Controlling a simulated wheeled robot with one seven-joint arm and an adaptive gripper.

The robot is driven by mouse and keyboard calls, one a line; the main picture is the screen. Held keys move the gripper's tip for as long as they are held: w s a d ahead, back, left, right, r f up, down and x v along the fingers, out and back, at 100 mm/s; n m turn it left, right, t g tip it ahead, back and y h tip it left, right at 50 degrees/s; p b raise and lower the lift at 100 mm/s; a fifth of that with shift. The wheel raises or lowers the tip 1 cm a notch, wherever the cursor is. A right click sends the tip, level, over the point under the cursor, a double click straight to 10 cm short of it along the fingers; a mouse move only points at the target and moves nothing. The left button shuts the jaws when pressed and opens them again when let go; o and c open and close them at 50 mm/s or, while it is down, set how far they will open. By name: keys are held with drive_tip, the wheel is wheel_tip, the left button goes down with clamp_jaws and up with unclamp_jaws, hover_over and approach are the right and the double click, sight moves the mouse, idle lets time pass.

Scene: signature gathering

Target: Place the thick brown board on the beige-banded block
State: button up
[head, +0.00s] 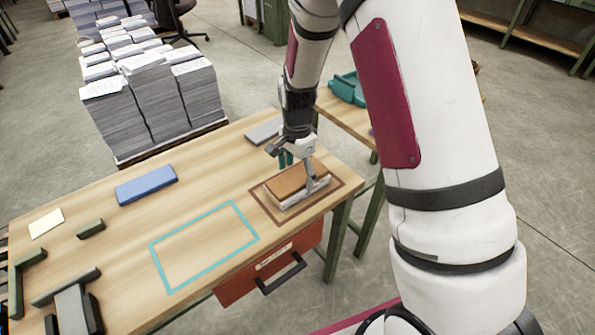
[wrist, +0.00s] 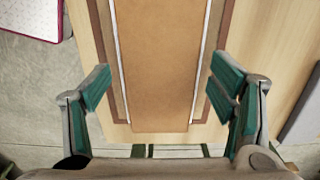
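A brown board (head: 287,181) lies flat inside a brown outlined rectangle on the table's right end, with a pale, whitish side showing beneath its top. The brown board (wrist: 160,60) also fills the middle of the wrist view, with thin white strips along both long edges. I cannot tell whether the pale layer is a separate block with a beige band. My gripper (head: 302,176) is just over the board. In the wrist view my gripper (wrist: 160,82) has its teal-padded fingers apart, one on each side of the board, with gaps visible.
A teal outlined rectangle (head: 205,244) on the table is empty. A blue block (head: 147,185), a white card (head: 46,223) and dark green pieces (head: 90,228) lie to the left. A grey slab (head: 264,131) lies behind my gripper. A red drawer (head: 272,268) hangs under the front edge.

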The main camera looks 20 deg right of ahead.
sight(298, 176)
wheel_tip(298, 176, up, 12)
drive_tip(key=p, duration=0.1)
drive_tip(key=shift+r, duration=0.25)
idle(0.4)
drive_tip(key=s+r+n+t, duration=0.1)
drive_tip(key=s+r+n, duration=0.6)
drive_tip(key=s+r, duration=0.75)
drive_tip(key=s+n+t, duration=0.1)
drive_tip(key=s+n, duration=0.6)
drive_tip(key=s, duration=1)
drive_tip(key=shift+s+r, duration=0.25)
drive_tip(key=shift+s, duration=0.1)
